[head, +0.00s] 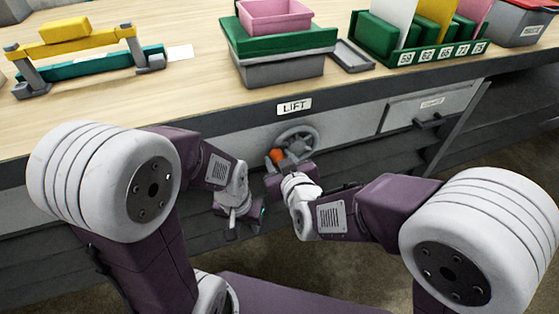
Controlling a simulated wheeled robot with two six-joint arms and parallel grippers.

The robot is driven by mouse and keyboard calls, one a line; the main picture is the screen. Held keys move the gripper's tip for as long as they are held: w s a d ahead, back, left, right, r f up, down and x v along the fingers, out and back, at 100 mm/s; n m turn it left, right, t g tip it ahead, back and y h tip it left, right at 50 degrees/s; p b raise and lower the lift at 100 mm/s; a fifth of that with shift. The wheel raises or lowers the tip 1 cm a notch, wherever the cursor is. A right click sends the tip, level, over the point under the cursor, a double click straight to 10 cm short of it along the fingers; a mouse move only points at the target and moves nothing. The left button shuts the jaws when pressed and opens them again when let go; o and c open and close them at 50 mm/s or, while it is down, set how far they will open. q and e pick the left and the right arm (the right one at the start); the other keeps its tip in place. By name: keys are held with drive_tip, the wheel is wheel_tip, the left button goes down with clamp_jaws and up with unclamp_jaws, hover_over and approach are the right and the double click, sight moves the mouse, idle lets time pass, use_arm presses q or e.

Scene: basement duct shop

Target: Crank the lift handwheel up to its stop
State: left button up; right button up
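The lift handwheel (297,134) is a grey spoked wheel on the front of the bench, just below the white LIFT label (294,106). Its orange knob (276,156) shows at the wheel's lower left. My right gripper (284,162) is at the lower part of the wheel, right by the knob. Its fingers are small and partly overlap the wheel, so I cannot tell whether they are closed on the knob. My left gripper (240,226) hangs lower and to the left, apart from the wheel. Its finger opening is not clear.
A drawer (430,105) with a dark handle is right of the wheel. On the bench top are a yellow and teal fixture (88,40), a green lid on a grey bin (280,70), a pink bin (275,15) and a numbered green rack (385,48).

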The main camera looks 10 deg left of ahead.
clamp_jaws()
idle(1.4)
